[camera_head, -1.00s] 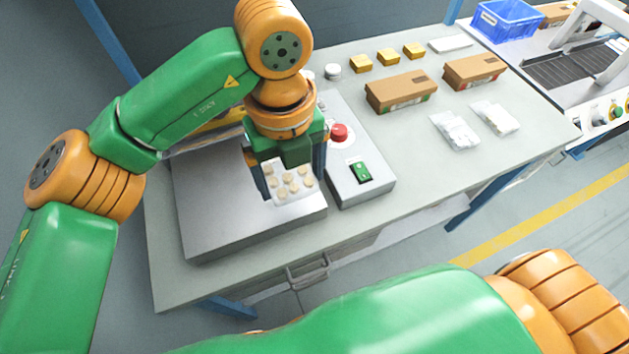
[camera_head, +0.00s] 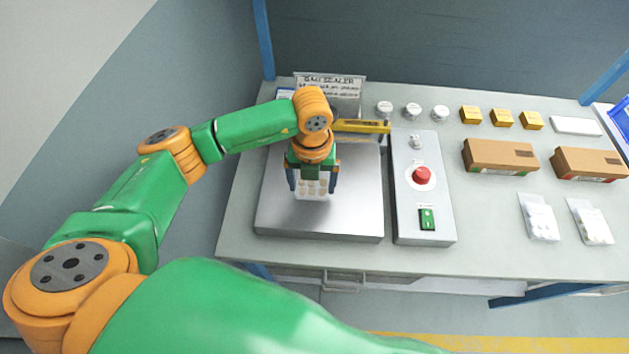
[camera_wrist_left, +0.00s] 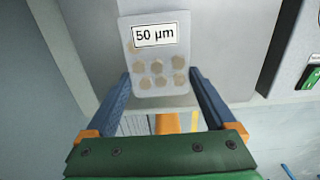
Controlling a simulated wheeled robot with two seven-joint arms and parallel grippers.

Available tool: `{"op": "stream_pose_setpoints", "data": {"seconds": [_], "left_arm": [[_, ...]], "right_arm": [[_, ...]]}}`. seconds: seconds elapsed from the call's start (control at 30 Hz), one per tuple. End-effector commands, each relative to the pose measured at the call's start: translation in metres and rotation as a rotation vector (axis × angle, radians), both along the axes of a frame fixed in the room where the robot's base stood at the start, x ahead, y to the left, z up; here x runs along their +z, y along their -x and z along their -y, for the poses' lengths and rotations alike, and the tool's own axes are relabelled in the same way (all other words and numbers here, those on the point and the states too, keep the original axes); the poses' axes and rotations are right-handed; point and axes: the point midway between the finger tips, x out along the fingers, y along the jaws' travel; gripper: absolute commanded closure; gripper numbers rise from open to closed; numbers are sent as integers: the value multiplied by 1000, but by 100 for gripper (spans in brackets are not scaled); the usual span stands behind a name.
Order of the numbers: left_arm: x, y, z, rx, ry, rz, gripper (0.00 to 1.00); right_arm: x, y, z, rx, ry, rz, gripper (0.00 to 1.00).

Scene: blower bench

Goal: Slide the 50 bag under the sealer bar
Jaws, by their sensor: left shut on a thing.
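The 50 bag is a clear pouch with several round tan pieces and a "50 µm" label (camera_wrist_left: 155,34). In the head view the bag (camera_head: 312,190) hangs from my left gripper (camera_head: 312,180), over the sealer's grey plate (camera_head: 350,212). In the left wrist view the bag (camera_wrist_left: 158,92) is between the two blue fingers of my left gripper (camera_wrist_left: 158,78), which is shut on it. The yellow sealer bar (camera_head: 362,126) lies behind the gripper, at the back of the plate. Its left part is hidden by my arm. My right gripper is not in view.
A control box with a red button (camera_head: 422,175) and green switch (camera_head: 427,218) stands right of the plate. A sign (camera_head: 330,84) stands behind. Two other bags (camera_head: 539,216), cartons (camera_head: 500,156), yellow blocks (camera_head: 502,118) and white round pieces (camera_head: 413,111) lie on the right.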

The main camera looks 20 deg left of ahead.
Motion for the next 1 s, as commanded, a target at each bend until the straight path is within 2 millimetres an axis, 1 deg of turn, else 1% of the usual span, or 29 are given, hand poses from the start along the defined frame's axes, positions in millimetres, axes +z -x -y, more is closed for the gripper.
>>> {"op": "stream_pose_setpoints", "data": {"seconds": [0.03, 0.27, 1.0], "left_arm": [[-8, -1, 0, 0, 1, 1, 80], [-25, -8, -2, 1, 1, 0, 80], [-25, -67, -18, 2, 0, 0, 80]], "right_arm": [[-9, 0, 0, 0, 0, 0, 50], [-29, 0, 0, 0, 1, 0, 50], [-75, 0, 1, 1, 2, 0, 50]]}}
